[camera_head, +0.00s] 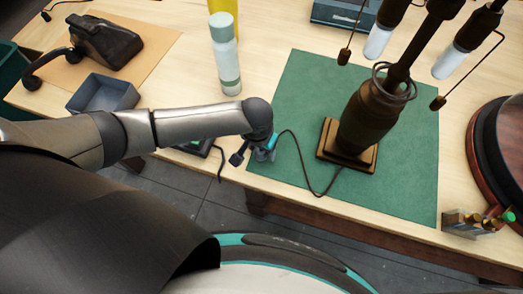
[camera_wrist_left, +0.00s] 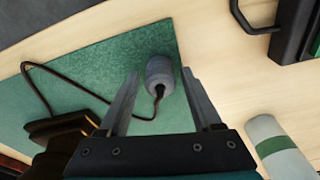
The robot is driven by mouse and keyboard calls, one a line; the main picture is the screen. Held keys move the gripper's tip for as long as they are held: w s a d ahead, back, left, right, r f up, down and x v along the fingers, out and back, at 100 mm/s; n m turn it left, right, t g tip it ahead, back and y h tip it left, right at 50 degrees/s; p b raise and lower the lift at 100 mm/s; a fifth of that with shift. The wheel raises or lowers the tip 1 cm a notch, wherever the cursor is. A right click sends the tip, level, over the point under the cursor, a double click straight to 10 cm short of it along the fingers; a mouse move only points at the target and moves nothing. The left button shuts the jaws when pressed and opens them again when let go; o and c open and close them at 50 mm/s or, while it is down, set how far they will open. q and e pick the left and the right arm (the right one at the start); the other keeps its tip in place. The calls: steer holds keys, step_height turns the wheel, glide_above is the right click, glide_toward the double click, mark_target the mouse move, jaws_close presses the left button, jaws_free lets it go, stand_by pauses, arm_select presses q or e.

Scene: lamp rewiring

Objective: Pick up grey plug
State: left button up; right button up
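The grey plug (camera_wrist_left: 159,72) shows in the left wrist view as a short ribbed cylinder at the edge of the green mat, with a dark cord running from it. My left gripper (camera_wrist_left: 162,80) is open, with one finger on each side of the plug in that view. I cannot tell whether either finger touches it. In the head view my left gripper (camera_head: 256,153) is low at the mat's near left corner. There I cannot make out the plug clearly beside the gripper. My right gripper is not in view.
The dark lamp (camera_head: 368,122) stands on the green mat (camera_head: 298,85), its cord (camera_head: 303,172) looping toward my left gripper. A white-and-green bottle (camera_head: 225,55) and a blue-grey tray (camera_head: 103,94) stand farther back. A dark device (camera_head: 197,147) lies left of the gripper.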

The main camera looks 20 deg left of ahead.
arm_select(q)
jaws_close()
stand_by(0.3)
